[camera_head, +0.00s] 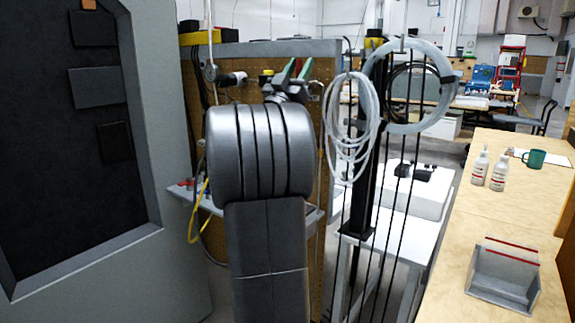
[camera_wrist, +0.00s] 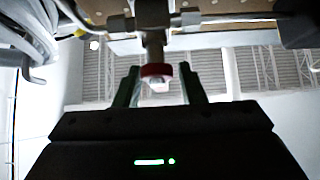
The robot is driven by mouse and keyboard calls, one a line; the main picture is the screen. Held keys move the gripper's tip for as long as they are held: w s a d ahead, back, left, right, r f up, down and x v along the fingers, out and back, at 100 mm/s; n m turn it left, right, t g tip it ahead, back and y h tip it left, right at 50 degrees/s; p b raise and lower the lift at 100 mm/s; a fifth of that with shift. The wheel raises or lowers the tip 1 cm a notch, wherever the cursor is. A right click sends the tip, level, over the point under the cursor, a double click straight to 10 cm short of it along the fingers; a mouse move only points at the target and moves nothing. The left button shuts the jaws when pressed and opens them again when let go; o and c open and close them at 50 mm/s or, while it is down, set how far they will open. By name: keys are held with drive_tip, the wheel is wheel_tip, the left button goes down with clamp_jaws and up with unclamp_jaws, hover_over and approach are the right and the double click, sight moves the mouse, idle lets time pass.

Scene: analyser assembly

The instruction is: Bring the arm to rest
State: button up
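My gripper (camera_head: 297,67) shows in the camera_head view beyond the rounded grey segments of my arm, in front of the pegboard. Its two green fingers stand apart. In the camera_wrist view my gripper (camera_wrist: 161,78) has its fingers spread. A dark metal fitting (camera_wrist: 152,45) with a red ring (camera_wrist: 156,70) hangs in line with the gap between them. Space shows on either side of the ring, and the fingers appear not to touch it. The depth between fitting and fingers is hard to judge.
The pegboard (camera_head: 320,75) has coiled clear tubing (camera_head: 350,135) hanging at its right. A dark-panelled cabinet (camera_head: 170,150) stands close on the left. A wooden bench (camera_head: 480,222) at right holds white bottles (camera_head: 480,166), a green mug (camera_head: 534,158) and a grey bin (camera_head: 505,272).

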drive_tip(key=v, duration=1.4)
drive_tip(key=x, duration=1.3)
drive_tip(key=shift+w+d+r, duration=0.1)
drive_tip(key=shift+w+r, duration=0.05)
drive_tip(key=shift+w+d+r+n, duration=0.15)
drive_tip(key=shift+w+r+n, duration=0.15)
drive_tip(key=shift+n, duration=0.1)
drive_tip(key=n+y, duration=0.1)
drive_tip(key=n+t+y, duration=0.2)
drive_tip(key=n, duration=0.1)
drive_tip(key=shift+a+y+p, duration=0.3)
drive_tip(key=shift+p, duration=0.05)
drive_tip(key=shift+w+a+f+n+t+y, duration=0.1)
drive_tip(key=shift+n+t+y, duration=0.05)
drive_tip(key=shift+n+y, duration=0.3)
drive_tip(key=shift+f+n+t+y, duration=0.1)
drive_tip(key=shift+n+t+y, duration=0.05)
drive_tip(key=shift+n+y, duration=0.3)
drive_tip(key=shift+a, duration=0.1)
